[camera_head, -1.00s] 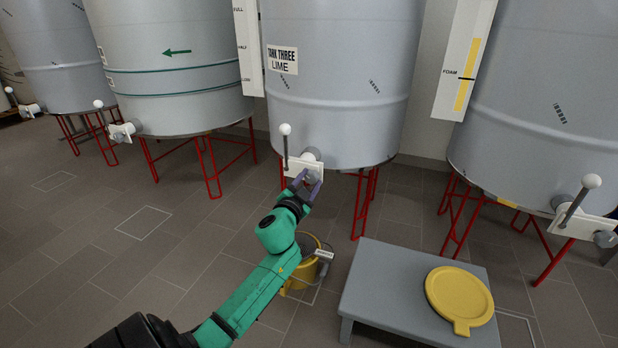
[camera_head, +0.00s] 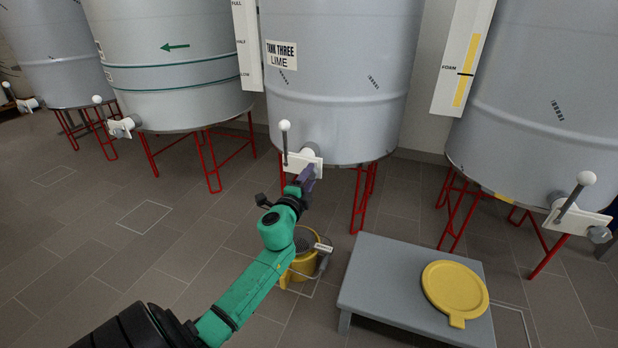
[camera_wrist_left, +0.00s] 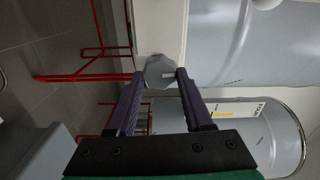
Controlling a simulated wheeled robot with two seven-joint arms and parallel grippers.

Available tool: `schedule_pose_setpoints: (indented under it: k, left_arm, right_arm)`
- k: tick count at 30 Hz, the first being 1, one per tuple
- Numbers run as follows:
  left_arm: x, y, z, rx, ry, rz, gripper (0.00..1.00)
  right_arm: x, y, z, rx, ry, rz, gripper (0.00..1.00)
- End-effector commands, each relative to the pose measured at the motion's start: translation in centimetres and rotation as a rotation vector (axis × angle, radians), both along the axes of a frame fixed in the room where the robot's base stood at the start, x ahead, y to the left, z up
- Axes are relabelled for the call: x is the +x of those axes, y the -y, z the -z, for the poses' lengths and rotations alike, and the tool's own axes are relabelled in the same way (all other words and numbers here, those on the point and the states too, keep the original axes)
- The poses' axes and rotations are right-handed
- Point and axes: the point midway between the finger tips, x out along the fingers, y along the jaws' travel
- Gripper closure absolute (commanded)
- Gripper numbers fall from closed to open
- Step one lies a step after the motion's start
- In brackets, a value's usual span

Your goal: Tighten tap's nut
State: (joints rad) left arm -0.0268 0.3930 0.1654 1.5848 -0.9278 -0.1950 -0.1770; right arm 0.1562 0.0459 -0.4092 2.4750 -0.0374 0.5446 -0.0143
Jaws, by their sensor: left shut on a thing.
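The tap (camera_head: 296,161) of the tank labelled "TANK THREE LIME" (camera_head: 335,100) has a white plate and an upright lever with a white ball knob (camera_head: 285,126). My left gripper (camera_head: 307,174) is at the right end of the plate, its purple fingers hiding the nut in the head view. In the left wrist view the grey nut (camera_wrist_left: 160,72) sits between the two fingertips of my left gripper (camera_wrist_left: 161,80), against the pale plate. The gripper is shut on it. My right gripper is not in view.
A low grey platform (camera_head: 385,285) at the right carries a yellow lid (camera_head: 455,288). Red tank legs (camera_head: 362,200) stand behind the tap. Floor at the left is clear.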

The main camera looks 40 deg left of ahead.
Motion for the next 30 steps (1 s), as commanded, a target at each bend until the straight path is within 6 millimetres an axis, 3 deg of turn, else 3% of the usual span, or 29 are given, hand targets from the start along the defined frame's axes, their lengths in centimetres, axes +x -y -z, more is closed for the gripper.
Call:
schedule_pose_setpoints:
  k: [22, 23, 24, 30]
  left_arm:
    - [0.0, 0.14, 0.28, 0.089, -0.035, 0.003, 1.0]
    - [0.0, 0.14, 0.29, 0.089, -0.035, 0.003, 0.37]
    - [-0.01, 0.12, 0.28, 0.089, -0.035, 0.003, 0.22]
    - [0.0, 0.07, 0.17, 0.088, -0.033, 0.001, 0.19]
  right_arm:
    - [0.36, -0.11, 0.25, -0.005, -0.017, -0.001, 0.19]
    - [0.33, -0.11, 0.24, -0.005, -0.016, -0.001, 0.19]
    - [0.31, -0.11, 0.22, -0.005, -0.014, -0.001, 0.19]
    - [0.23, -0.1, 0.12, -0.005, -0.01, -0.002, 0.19]
